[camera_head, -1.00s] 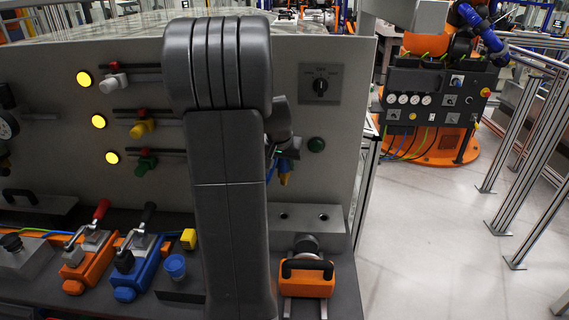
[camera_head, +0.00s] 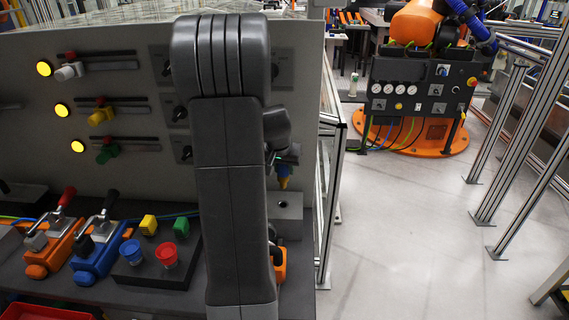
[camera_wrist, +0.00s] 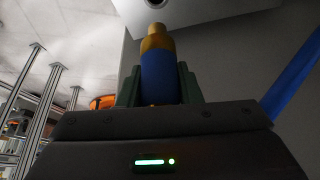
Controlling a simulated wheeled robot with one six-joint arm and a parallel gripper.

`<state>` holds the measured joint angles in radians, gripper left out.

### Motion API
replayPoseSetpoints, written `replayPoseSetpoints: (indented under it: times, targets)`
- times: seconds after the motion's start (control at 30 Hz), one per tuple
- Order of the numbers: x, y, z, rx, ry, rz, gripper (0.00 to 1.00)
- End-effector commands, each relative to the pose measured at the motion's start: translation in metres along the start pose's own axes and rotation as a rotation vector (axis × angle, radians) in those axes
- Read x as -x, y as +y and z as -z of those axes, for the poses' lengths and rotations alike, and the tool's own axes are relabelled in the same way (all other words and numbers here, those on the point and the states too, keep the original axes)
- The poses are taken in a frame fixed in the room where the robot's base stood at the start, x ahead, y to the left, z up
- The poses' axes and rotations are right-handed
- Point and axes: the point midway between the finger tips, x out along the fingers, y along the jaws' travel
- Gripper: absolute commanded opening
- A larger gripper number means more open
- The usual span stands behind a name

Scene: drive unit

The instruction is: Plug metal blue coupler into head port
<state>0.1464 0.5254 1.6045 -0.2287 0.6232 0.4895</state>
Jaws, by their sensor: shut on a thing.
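The metal blue coupler (camera_wrist: 158,75) has a blue body and a gold tip. It is held between the green fingers of my gripper (camera_wrist: 160,90), its tip toward a pale block (camera_wrist: 205,10) with a dark round hole (camera_wrist: 155,3), apart from it. In the head view the coupler's gold tip (camera_head: 284,183) points down below my gripper (camera_head: 285,162), mostly hidden by my arm. Below it, the grey block (camera_head: 292,212) shows one hole (camera_head: 283,205). I cannot tell whether this is the head port.
An orange clamp part (camera_head: 280,262) is half hidden behind my arm. A metal-framed fence (camera_head: 330,170) borders the bench.

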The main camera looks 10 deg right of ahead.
Motion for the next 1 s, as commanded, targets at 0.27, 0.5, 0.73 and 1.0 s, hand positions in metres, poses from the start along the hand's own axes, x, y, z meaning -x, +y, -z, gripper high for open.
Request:
replayPoseSetpoints:
  times: [0.27,0.5,0.73,1.0]
  targets:
    - [-0.014,0.0,-0.007,0.0,-0.001,0.0,0.04]
    - [-0.037,0.0,-0.017,0.0,-0.001,0.0,0.04]
    - [-0.053,0.0,-0.024,0.0,0.0,0.0,0.04]
    - [-0.053,0.0,-0.024,0.0,0.001,0.0,0.04]
